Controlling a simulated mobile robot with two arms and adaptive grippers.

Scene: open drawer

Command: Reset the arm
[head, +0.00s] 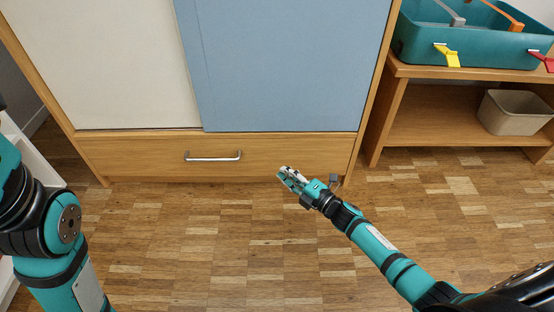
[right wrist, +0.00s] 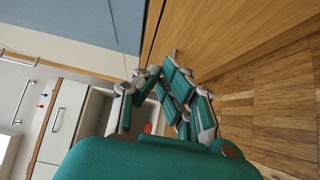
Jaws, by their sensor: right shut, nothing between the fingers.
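My right arm comes in from the lower right in the head view. Its gripper (head: 286,174) is shut and empty, a little in front of the cabinet's lower right part and apart from the drawer handle. In the right wrist view the same gripper (right wrist: 163,75) shows its teal and grey fingers close together with nothing held. My left arm (head: 52,225) shows at the left edge of the head view, and its gripper is out of the picture. The wooden drawer (head: 265,150) at the cabinet's bottom looks closed. Its metal handle (head: 213,156) is to the left of my right gripper.
The cabinet has a white door (head: 105,60) and a blue door (head: 285,60). A wooden shelf unit (head: 440,118) stands at the right with a teal toolbox (head: 480,45) on top and a beige bin (head: 514,112) below. The parquet floor (head: 220,250) between my arms is clear.

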